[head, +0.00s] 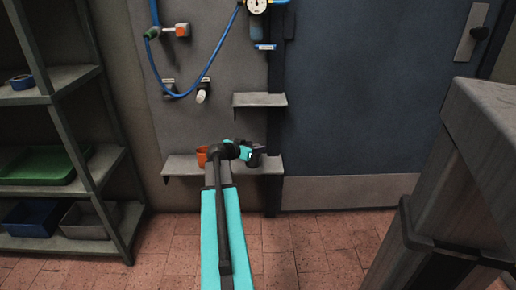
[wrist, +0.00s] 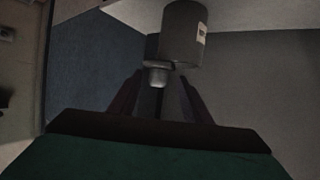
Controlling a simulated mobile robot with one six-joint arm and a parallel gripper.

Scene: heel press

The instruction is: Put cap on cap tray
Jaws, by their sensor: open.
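My gripper (head: 258,152) is at the lower wall shelf (head: 180,166) in the head view, partly hidden by my arm. In the wrist view my gripper (wrist: 158,95) is open, with a dark finger on each side. A small pale metallic round piece (wrist: 155,77), possibly the cap, shows between the fingertips, apparently not gripped. It sits beside or under a larger grey cylinder (wrist: 182,38) with a white label. I cannot tell whether these two touch. I cannot identify the cap tray for certain in either view.
A small upper shelf (head: 260,99) above my gripper looks empty. A blue hose (head: 210,66) and gauge (head: 257,5) hang above. A rack (head: 60,85) stands left, a grey bench (head: 480,130) right.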

